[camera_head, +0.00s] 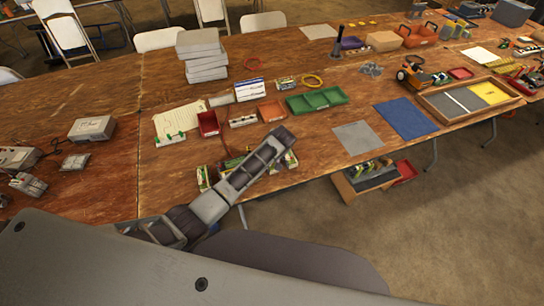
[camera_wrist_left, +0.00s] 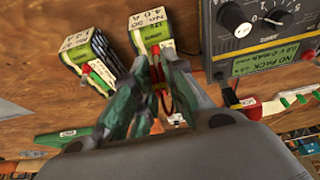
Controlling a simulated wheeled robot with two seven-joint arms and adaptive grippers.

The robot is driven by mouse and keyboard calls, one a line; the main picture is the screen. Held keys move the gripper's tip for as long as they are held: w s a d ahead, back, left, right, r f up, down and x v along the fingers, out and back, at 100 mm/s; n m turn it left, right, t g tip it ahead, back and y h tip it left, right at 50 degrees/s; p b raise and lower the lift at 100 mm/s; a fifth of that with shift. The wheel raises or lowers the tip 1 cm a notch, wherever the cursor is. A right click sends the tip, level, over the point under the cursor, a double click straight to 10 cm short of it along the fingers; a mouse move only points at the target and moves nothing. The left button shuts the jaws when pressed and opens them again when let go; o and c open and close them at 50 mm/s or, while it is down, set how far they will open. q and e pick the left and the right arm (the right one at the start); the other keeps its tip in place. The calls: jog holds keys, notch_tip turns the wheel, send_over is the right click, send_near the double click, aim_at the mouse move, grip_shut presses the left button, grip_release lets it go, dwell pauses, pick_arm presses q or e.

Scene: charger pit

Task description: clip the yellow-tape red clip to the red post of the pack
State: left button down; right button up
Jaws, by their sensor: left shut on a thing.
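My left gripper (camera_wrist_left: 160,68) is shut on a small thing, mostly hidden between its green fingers. The fingertips are at the near end of a labelled green pack (camera_wrist_left: 150,32). Its posts are largely hidden, so I cannot tell whether the clip touches one. A second labelled pack (camera_wrist_left: 90,48) stands to the left, with red and green parts at its near end. In the head view my left arm hides much of this area. My right gripper is not in view.
A dark charger (camera_wrist_left: 262,30) with a dial and a "NO PACK" label stands right of the packs. A red piece with pale bars (camera_wrist_left: 285,102) lies below it. The head view shows a red bin (camera_head: 209,123) and green tray (camera_head: 317,100) beyond my arm.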

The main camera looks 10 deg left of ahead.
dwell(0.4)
pick_arm(q)
jog(key=c, duration=1.4)
grip_release()
jog(key=shift+o, duration=0.4)
jog(key=shift+o, duration=0.8)
jog(key=shift+r, duration=0.15)
jog(key=shift+r+p, duration=0.55)
jog(key=shift+r, duration=3.05)
